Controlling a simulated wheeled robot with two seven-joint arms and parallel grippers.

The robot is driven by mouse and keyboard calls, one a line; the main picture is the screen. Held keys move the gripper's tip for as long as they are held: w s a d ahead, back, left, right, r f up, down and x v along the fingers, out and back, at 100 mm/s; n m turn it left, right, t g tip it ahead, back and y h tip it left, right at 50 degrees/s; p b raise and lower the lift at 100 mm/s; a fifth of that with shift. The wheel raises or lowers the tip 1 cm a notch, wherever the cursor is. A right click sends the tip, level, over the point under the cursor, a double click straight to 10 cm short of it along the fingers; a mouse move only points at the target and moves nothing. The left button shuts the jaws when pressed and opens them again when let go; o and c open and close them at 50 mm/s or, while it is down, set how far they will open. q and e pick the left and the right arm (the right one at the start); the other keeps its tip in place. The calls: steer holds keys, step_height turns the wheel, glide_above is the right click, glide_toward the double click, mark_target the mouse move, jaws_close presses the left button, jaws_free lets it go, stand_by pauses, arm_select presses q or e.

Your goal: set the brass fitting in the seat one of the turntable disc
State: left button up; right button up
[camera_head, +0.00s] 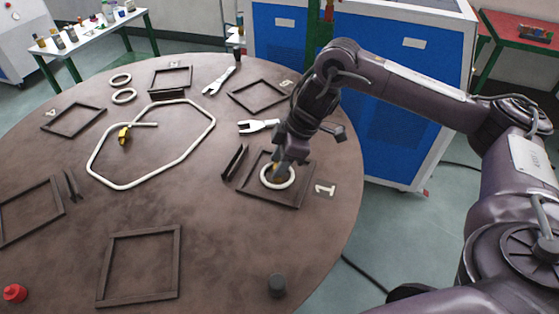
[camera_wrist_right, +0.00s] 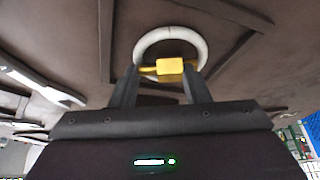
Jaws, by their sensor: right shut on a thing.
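My right gripper (camera_head: 279,172) reaches down over the square frame (camera_head: 295,204) beside the label 1 on the turntable disc (camera_head: 215,240). It is shut on the brass fitting, a small yellow piece (camera_wrist_right: 170,69) between the two fingers in the right wrist view. In the head view the fitting is mostly hidden by the fingers. A white ring (camera_head: 290,184) lies inside the frame, right at the fingertips; it also shows behind the fitting in the wrist view (camera_wrist_right: 140,47). Whether the fitting touches the ring is unclear. My left gripper is not in view.
A white tube loop (camera_head: 150,185) with a yellow and black piece (camera_head: 124,136) lies left of centre.

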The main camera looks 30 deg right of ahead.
mark_target(277, 164)
steer(key=o, duration=1)
steer(key=shift+f, duration=0.1)
steer(key=shift+d+r, duration=0.1)
steer(key=shift+r, duration=0.25)
steer(key=v, duration=0.3)
steer(key=p+v, duration=0.3)
steer(key=v, duration=0.5)
steer(key=shift+r+p, duration=0.15)
steer(key=shift+p, duration=0.15)
steer(key=shift+s+d, duration=0.1)
